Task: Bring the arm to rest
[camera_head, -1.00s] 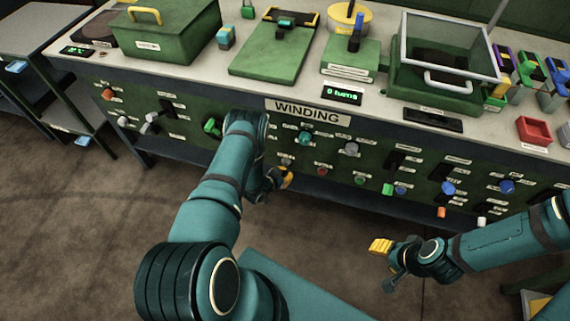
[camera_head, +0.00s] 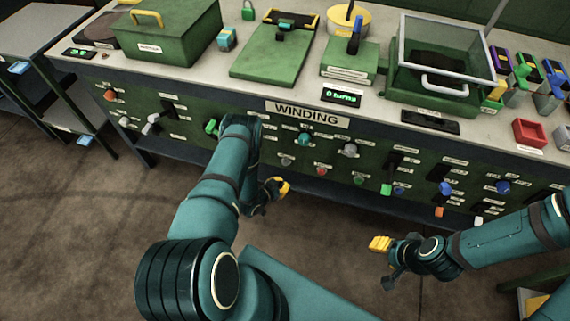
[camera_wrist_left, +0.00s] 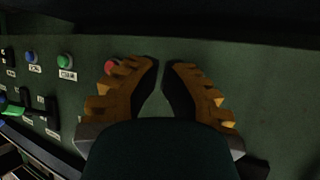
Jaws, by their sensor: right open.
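My left arm comes in at the bottom left of the head view and reaches to the bench front. Its gripper (camera_head: 278,188) hangs below the WINDING label, in front of the lower panel. In the left wrist view the yellow-and-black fingers (camera_wrist_left: 161,68) are partly apart, with a narrow gap at the tips and nothing between them. The green panel (camera_wrist_left: 260,70) lies beyond them. My right gripper (camera_head: 384,262), at the lower right of the head view, is open and empty above the floor, clear of the bench.
The green bench front (camera_head: 335,145) carries several knobs, switches and buttons close to my left arm. A red button (camera_wrist_left: 111,67) shows beside the left finger. On the bench top stand a green lidded box (camera_head: 170,40) and a framed bin (camera_head: 440,75). The floor (camera_head: 80,220) is clear.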

